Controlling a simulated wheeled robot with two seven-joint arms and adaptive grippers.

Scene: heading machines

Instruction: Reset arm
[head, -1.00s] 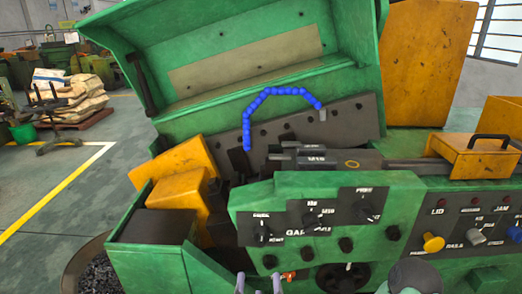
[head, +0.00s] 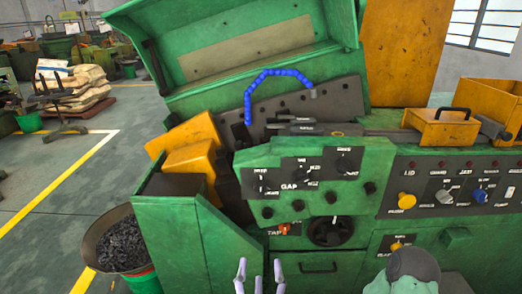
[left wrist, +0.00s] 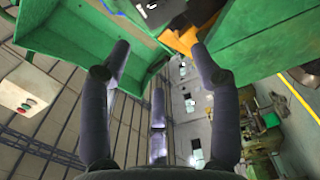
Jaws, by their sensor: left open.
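My left gripper (head: 259,266) shows at the bottom middle of the head view, in front of the green heading machine (head: 165,215). Its pale fingers point up and stand apart, with nothing between them. In the left wrist view the gripper (left wrist: 160,60) has its dark fingers spread and empty. Green and yellow machine parts lie beyond its tips there, with no clear contact.
The control panel (head: 310,180) and a black handwheel (head: 331,231) are ahead. A bucket of dark pieces (head: 122,243) stands at the machine's left. Open floor (head: 45,210) lies further left. A blue segmented hose (head: 272,73) arches above the machine bed.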

